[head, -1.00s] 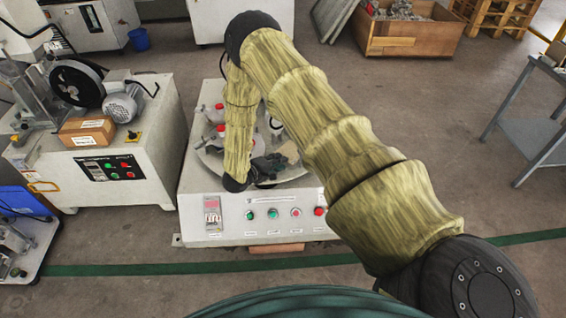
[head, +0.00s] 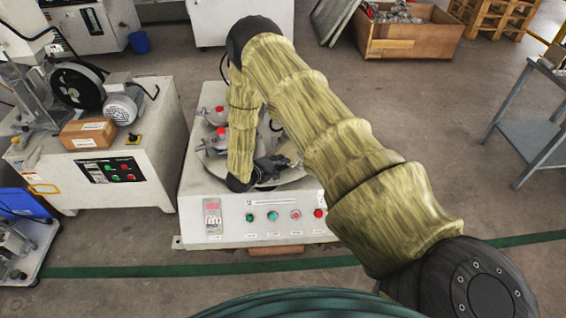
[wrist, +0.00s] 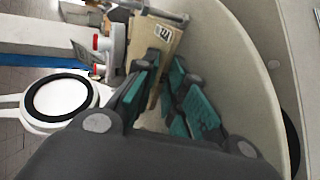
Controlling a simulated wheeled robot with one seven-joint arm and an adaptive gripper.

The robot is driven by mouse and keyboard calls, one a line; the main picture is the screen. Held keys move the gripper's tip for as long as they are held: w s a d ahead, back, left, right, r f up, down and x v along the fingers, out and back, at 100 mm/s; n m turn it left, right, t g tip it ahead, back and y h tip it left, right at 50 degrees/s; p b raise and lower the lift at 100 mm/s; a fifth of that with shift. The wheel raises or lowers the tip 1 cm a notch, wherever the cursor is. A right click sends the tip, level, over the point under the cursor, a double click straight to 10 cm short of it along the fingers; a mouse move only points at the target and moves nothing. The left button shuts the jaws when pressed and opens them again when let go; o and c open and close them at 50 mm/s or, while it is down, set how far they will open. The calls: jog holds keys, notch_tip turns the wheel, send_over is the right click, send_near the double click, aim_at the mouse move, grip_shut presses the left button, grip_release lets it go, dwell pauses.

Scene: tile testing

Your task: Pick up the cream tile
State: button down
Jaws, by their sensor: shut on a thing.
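The cream tile (wrist: 159,42) is a flat tan-cream piece with a small numbered label near its far end in the wrist view. My gripper (wrist: 164,68) has its teal-padded fingers on either side of the tile's near part and is shut on it. In the head view, my gripper (head: 274,165) is over the round plate (head: 286,182) on the white machine, and a small part of the tile (head: 290,151) shows beside it. My arm hides much of the plate. I cannot tell whether the tile touches the plate.
Red-topped clamps (head: 216,116) stand on the plate's left side, close to my forearm. The white machine's front panel (head: 262,217) carries several buttons. Another machine (head: 150,163) stands to the left, and a grey table (head: 530,135) to the right. Open floor lies between.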

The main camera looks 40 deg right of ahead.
jog(key=shift+a+f, duration=0.1)
notch_tip(320, 180, up, 2)
jog(key=shift+r+p, duration=0.25)
jog(key=shift+p, duration=0.85)
jog(key=f+p+v, duration=0.1)
jog(key=p+v, duration=0.5)
jog(key=v, duration=0.8)
jog(key=shift+a+r, duration=0.2)
jog(key=shift+a, duration=0.3)
jog(key=c, duration=2.2)
grip_release()
jog(key=shift+s, duration=0.1)
grip_shut()
